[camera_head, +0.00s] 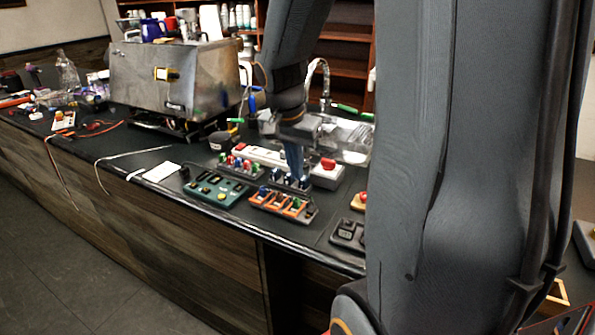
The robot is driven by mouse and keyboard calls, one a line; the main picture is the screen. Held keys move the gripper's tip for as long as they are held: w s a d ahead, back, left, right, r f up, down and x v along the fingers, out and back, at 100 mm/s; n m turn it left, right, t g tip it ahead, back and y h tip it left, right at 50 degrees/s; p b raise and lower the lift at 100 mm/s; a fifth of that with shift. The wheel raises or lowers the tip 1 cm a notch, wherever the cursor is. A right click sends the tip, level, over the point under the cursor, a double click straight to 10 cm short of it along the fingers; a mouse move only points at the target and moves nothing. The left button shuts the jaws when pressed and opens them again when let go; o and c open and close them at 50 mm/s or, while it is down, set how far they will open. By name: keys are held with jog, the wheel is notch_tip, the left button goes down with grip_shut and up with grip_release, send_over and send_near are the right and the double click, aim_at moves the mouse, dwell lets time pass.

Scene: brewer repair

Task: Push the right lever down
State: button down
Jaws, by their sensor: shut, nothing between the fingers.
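My gripper (296,176) points down over the counter with its fingers together and nothing visible between them. Its tips are at a small dark panel with blue levers (290,182) and partly cover it. I cannot tell whether the tips touch a lever. Just in front is an orange panel (283,204) with several small coloured levers. To the left behind is a dark panel with red and green levers (239,164). Which one is the right lever, and how far each lever is tilted, is too small to tell.
A green box with knobs (217,190) stands at the counter's front edge. A steel brewer (180,80) fills the back left. My arm hides the right side.

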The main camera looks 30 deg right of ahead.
jog(key=s+a+f+b, duration=0.3)
jog(key=s+a+b, duration=0.1)
jog(key=a, duration=0.4)
jog(key=shift+s, duration=0.4)
jog(key=shift+a+f, duration=0.1)
jog(key=shift+f, duration=0.05)
jog(key=s+a+f+n+y, duration=0.2)
jog(key=s+a+f+n, duration=0.2)
jog(key=n, duration=0.7)
notch_tip(320, 180, down, 3)
jog(key=shift+a+n, duration=0.4)
jog(key=shift+a, duration=0.6)
jog(key=shift+w, duration=0.1)
